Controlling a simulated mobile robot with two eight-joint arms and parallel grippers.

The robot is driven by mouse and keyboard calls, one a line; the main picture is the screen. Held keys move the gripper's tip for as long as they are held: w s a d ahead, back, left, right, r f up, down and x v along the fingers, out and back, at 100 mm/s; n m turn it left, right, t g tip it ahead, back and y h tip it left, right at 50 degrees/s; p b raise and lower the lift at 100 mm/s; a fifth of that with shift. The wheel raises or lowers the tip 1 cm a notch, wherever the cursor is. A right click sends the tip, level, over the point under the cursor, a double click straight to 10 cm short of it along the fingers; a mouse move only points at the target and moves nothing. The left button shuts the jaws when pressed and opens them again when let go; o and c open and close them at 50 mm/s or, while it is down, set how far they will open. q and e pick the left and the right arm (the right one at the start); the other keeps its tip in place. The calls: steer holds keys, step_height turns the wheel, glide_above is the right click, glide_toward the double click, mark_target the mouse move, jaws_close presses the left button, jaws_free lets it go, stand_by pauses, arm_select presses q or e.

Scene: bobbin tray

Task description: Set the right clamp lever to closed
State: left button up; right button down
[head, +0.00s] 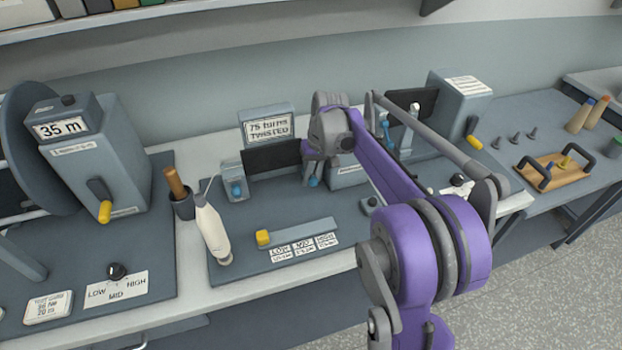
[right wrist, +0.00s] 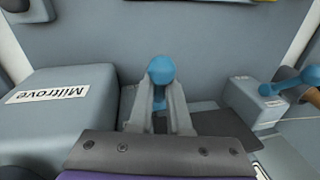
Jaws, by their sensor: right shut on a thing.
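My right gripper (head: 314,180) is over the middle station, coming in from the right. In the right wrist view its two fingers (right wrist: 160,112) are shut on the blue-knobbed right clamp lever (right wrist: 161,70). A bit of blue lever (head: 313,182) shows between the fingers in the head view. Most of the lever and its clamp is hidden, so its exact angle is unclear. The left clamp has its own blue lever (head: 236,188), which also shows at the right of the right wrist view (right wrist: 290,88). My left gripper is out of view.
A grey labelled block (head: 348,175) stands just right of the gripper. A tray with black handles (head: 553,170) sits on the right table.

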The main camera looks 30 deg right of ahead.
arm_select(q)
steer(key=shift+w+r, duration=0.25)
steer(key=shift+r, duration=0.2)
arm_select(e)
steer(key=shift+w+d+r+g+y, duration=0.1)
steer(key=shift+w+r+g+y, duration=0.15)
steer(key=shift+g, duration=0.45)
steer(key=shift+w+r+g+y, duration=0.15)
steer(key=shift+r+g+y, duration=0.15)
steer(key=shift+g, duration=0.4)
steer(key=shift+r, duration=0.1)
steer(key=c, duration=0.9)
jaws_free()
steer(key=shift+o, duration=0.2)
steer(key=shift+r, duration=0.1)
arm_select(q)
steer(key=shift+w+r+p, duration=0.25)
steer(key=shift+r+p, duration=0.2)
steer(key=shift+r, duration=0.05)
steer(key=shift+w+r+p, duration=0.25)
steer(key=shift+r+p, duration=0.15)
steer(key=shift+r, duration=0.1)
arm_select(e)
steer(key=v, duration=1)
steer(key=shift+w+r, duration=0.25)
